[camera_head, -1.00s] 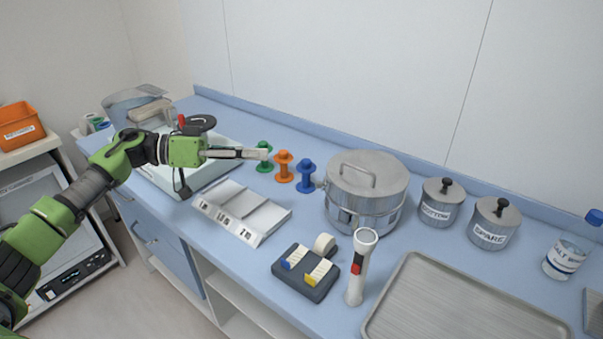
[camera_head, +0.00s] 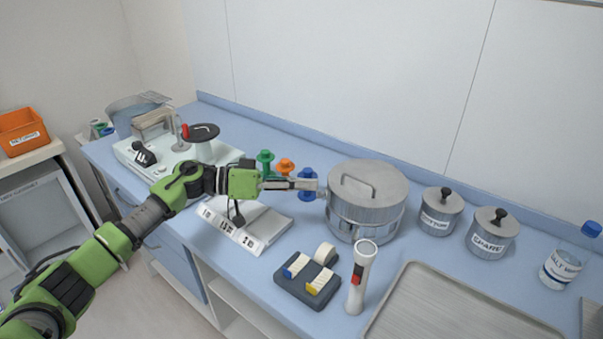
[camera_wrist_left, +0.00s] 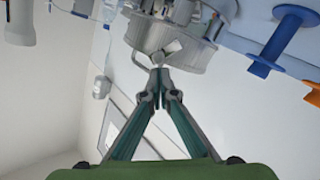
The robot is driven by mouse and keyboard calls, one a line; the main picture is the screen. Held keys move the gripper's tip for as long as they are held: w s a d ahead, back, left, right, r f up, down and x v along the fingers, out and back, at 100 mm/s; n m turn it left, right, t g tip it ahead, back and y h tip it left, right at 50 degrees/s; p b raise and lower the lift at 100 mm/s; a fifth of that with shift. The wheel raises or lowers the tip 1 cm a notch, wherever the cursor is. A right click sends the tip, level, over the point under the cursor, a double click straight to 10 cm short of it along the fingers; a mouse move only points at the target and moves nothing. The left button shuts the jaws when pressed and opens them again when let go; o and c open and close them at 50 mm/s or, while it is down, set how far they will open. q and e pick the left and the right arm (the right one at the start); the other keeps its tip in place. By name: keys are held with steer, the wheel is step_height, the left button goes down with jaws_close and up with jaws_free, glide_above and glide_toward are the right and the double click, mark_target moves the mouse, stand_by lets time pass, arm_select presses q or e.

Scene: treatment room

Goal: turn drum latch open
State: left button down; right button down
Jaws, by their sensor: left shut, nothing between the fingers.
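The steel drum (camera_head: 365,215) stands on the blue counter with its lid (camera_head: 385,182) on; a loop handle (camera_head: 357,187) tops the lid. Its latch is a small tab on the drum's left side, seen in the left wrist view (camera_wrist_left: 165,47). My left gripper (camera_head: 316,186) reaches in from the left with its fingers shut and empty, tips at the drum's left side, close to the latch. In the left wrist view the fingertips (camera_wrist_left: 159,72) are just below the latch; I cannot tell whether they touch it. My right gripper is not in view.
Green (camera_head: 265,160), orange (camera_head: 285,166) and blue (camera_head: 308,180) spools stand behind my left gripper. A white flashlight (camera_head: 357,285) and a dark tray (camera_head: 300,285) stand in front of the drum. Two lidded steel pots, one marked SPARE (camera_head: 491,238), stand to its right.

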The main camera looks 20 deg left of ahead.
arm_select(q)
steer(key=shift+d, duration=0.1)
stand_by(0.3)
steer(key=shift+s+m+p, duration=0.15)
steer(key=shift+m+p, duration=0.15)
steer(key=shift+p, duration=0.15)
